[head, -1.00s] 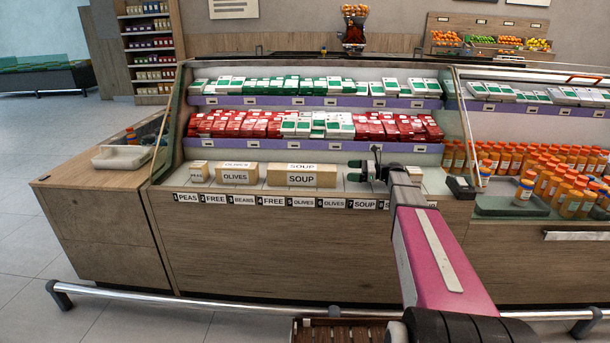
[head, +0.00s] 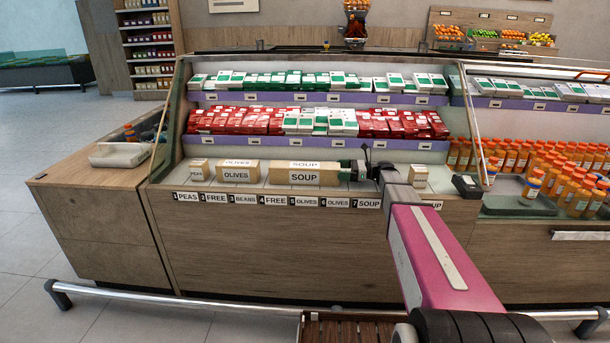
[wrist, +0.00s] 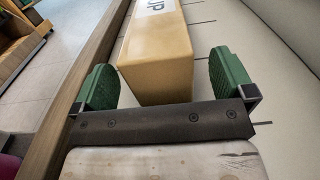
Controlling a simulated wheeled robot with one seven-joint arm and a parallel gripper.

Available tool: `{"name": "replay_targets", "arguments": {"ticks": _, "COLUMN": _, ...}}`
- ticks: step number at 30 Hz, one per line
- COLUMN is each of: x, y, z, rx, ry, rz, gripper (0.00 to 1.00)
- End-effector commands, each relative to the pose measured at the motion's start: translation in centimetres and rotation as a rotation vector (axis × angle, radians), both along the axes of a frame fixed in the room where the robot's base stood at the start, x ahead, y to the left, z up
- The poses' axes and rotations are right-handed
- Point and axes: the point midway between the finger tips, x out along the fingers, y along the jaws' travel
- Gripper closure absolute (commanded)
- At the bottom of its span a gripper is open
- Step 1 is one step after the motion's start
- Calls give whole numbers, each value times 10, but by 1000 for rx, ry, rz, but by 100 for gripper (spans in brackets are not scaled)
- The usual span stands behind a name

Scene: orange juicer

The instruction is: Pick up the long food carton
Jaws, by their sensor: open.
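The long food carton (head: 304,176) is a tan box labelled SOUP. It lies lengthwise on the counter of the display case in the head view, the longest of the cartons there. In the wrist view the carton (wrist: 157,55) runs away from me, with its near end between the green finger pads. My gripper (wrist: 164,72) is open, with one pad on each side of that end and a visible gap at both sides. In the head view my gripper (head: 346,171) is at the carton's right end. The carton's far end is out of the wrist view.
A shorter OLIVES carton (head: 238,171) and a small carton (head: 199,169) stand to the left. Another small carton (head: 418,175) and a dark device (head: 466,186) are right of my arm. A shelf of red and green packs (head: 320,122) hangs above. Number labels line the counter's front edge.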

Motion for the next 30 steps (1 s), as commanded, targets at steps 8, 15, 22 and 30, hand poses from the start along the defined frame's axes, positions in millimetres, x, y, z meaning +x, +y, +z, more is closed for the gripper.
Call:
{"name": "replay_targets", "arguments": {"ticks": 8, "x": -3, "y": 38, "z": 1, "rx": -1, "ry": 0, "rz": 1, "gripper": 0}}
{"name": "replay_targets", "arguments": {"ticks": 15, "x": -3, "y": 44, "z": 1, "rx": -1, "ry": 0, "rz": 0, "gripper": 0}}
{"name": "replay_targets", "arguments": {"ticks": 22, "x": -3, "y": 44, "z": 1, "rx": -1, "ry": 0, "rz": 0, "gripper": 57}}
{"name": "replay_targets", "arguments": {"ticks": 30, "x": -3, "y": 44, "z": 2, "rx": 1, "ry": -1, "rz": 0, "gripper": 57}}
